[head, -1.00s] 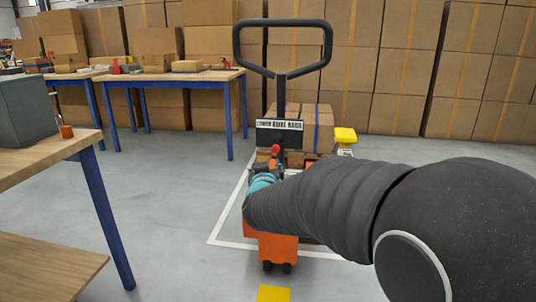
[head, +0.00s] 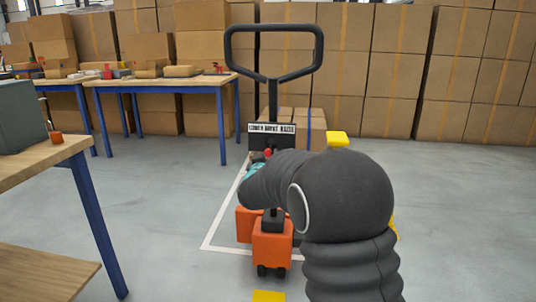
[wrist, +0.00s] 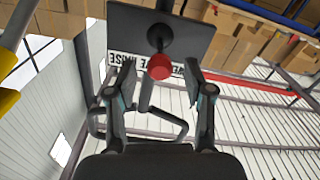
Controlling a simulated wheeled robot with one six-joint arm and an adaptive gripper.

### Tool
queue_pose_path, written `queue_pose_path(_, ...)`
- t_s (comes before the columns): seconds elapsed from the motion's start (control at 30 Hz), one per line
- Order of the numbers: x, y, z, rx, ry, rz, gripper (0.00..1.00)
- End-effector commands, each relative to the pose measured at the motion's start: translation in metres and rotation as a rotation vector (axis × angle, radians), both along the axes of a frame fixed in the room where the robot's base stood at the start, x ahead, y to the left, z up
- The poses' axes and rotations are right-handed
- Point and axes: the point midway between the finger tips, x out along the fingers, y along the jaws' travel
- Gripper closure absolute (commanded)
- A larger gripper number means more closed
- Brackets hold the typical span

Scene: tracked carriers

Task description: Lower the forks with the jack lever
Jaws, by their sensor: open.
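The pallet jack (head: 272,243) is orange with a black looped handle (head: 273,77) standing upright. A black-and-white label plate (head: 272,134) is on its handle column; it reads something like lower, drive, raise. The jack lever's red knob (head: 267,153) shows just below the plate, partly hidden by my arm. In the wrist view the red knob (wrist: 160,66) lies ahead between the fingertips, not visibly touched by either. My gripper (wrist: 155,80) is open, with a finger on each side of the knob. In the head view my arm hides most of the gripper.
Cartons (head: 318,128) stand behind the jack, with a yellow object (head: 337,138) at their right. A wooden workbench (head: 45,155) with blue legs is at the left, more benches behind. Stacked boxes (head: 470,75) line the back wall. The floor (head: 455,200) at right is clear.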

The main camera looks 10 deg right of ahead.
Motion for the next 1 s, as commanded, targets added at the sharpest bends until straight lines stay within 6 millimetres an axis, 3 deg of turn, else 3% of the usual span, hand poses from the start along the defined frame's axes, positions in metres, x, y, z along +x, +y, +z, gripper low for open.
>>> queue_pose_path(0.2,0.022,-0.007,0.0,0.0,0.001,0.0,0.48)
queue_pose_path(0.57,0.027,-0.009,0.0,0.0,0.0,0.001,0.48)
queue_pose_path(0.6,0.027,-0.009,0.0,0.0,0.0,0.001,0.5)
queue_pose_path(0.8,0.027,-0.009,0.0,0.0,0.0,0.001,1.0)
queue_pose_path(1.0,0.027,-0.009,0.0,0.0,0.0,0.001,1.0)
